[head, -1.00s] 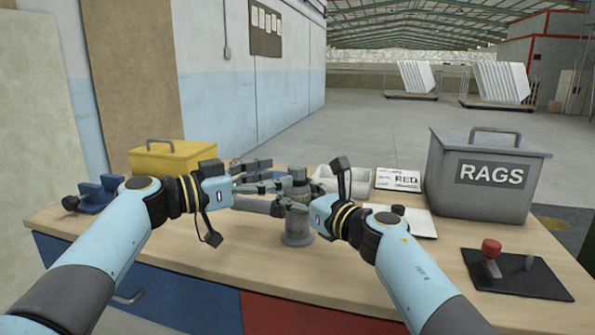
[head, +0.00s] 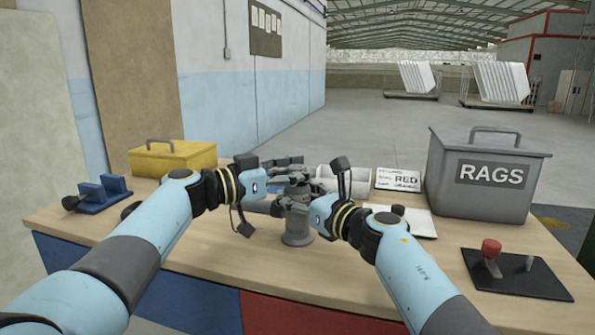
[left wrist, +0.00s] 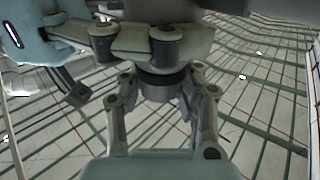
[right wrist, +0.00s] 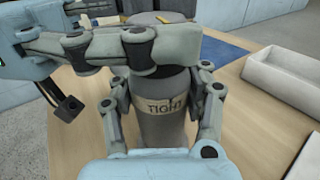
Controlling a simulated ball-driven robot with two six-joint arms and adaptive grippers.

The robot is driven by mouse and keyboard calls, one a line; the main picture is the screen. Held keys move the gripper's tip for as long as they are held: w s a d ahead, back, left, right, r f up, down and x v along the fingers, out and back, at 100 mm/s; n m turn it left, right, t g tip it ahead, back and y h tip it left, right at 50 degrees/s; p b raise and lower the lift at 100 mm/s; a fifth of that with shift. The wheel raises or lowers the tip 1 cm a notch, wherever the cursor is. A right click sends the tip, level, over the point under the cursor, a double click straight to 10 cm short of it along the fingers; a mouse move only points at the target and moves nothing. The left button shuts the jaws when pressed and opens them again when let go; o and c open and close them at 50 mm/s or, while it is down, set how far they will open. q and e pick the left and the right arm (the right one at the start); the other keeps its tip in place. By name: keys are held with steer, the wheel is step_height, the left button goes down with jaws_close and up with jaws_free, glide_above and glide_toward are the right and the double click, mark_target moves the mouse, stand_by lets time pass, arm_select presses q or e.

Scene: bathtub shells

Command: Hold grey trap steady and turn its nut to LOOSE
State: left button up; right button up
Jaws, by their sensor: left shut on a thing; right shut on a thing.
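The grey trap (head: 297,238) stands upright on the workbench, its side pipe pointing left. Its body fills the middle of the right wrist view, with a TIGHT label (right wrist: 165,106). The dark nut (left wrist: 163,86) is at the trap's top; a yellow mark (right wrist: 168,19) shows there in the right wrist view. My left gripper (head: 292,176) is shut on the nut, its fingers partly hiding it. My right gripper (head: 296,204) is shut on the trap's body, just below the left fingers. No LOOSE label is visible.
A grey RAGS box (head: 480,190) and a black plate with a red knob (head: 491,249) stand right. A yellow box (head: 190,156) and blue fixture (head: 98,195) are left.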

arm_select(q)
jaws_close()
steer(key=shift+w+a+f+m+g+h, duration=0.1)
steer(key=shift+m+g+h, duration=0.25)
steer(key=shift+m+g, duration=0.4)
steer(key=shift+w+m+g+h, duration=0.1)
steer(key=shift+m+g+h, duration=0.3)
steer(key=shift+g, duration=0.55)
steer(key=shift+m+g, duration=0.35)
steer(key=shift+g, duration=0.15)
steer(key=shift+s+a, duration=0.1)
steer(key=shift+a, duration=0.05)
steer(key=shift+o, duration=2.3)
jaws_free()
steer(key=o, duration=0.4)
steer(key=v, duration=1.1)
steer(key=shift+a+f, duration=0.1)
steer(key=shift+a, duration=0.3)
